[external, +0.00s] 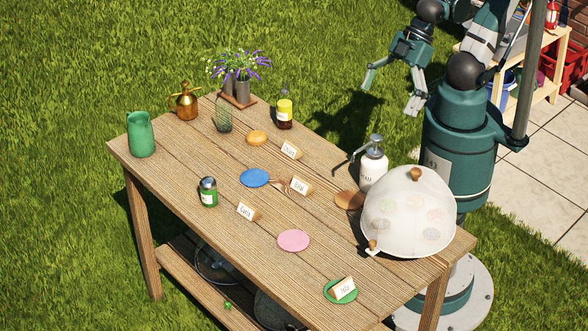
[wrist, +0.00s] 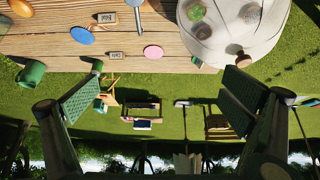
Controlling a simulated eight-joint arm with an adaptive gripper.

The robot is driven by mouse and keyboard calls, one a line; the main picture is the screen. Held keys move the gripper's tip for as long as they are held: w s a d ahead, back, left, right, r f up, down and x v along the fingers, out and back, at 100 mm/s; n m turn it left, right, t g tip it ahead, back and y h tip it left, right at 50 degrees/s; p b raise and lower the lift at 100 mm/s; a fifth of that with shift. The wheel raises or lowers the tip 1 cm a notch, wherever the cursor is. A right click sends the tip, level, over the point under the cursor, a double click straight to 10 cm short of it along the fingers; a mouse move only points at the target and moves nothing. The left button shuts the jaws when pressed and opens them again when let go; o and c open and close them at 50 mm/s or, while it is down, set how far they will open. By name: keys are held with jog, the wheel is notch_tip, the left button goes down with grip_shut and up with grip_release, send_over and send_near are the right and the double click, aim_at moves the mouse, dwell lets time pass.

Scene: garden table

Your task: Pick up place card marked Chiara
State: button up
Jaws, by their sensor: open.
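Several small white place cards on wooden holders stand on the table. In the external view one is near the orange disc (external: 290,150), one right of the blue disc (external: 300,186), one left of the pink disc (external: 247,211), and one on the green disc (external: 344,288). Another small card (external: 373,250) sits at the dome's lower left edge. The lettering is too small for me to tell which reads Chiara. My gripper (external: 392,92) is open and empty, in the air beyond the table's far side. In the wrist view its fingers (wrist: 162,100) are wide apart, with no card between them.
A large translucent dome (external: 408,205) covers the table's right end. A white pump bottle (external: 373,168) stands beside it.

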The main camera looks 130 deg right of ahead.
dwell(0.4)
jog(key=c, duration=1.3)
jog(key=w+d+f+g+h+b, duration=0.15)
jog(key=w+d+f, duration=0.3)
jog(key=d, duration=0.45)
jog(key=w+d+f+g+p, duration=0.1)
jog(key=w+d+f+g, duration=0.15)
jog(key=d+f, duration=0.45)
jog(key=d+f+g, duration=0.1)
jog(key=d+f, duration=0.3)
jog(key=d, duration=0.2)
jog(key=s+d+f+g+y, duration=0.1)
jog(key=d+f, duration=0.3)
jog(key=d, duration=0.2)
jog(key=d+f+b, duration=0.1)
jog(key=d+f, duration=0.3)
jog(key=d, duration=0.2)
jog(key=shift+s+d+f+g, duration=0.15)
jog(key=shift+s+f+g, duration=0.1)
jog(key=shift+s+g, duration=0.15)
jog(key=shift+s+d+f+y, duration=0.2)
jog(key=shift+d+f+y, duration=0.05)
jog(key=shift+d+f, duration=0.2)
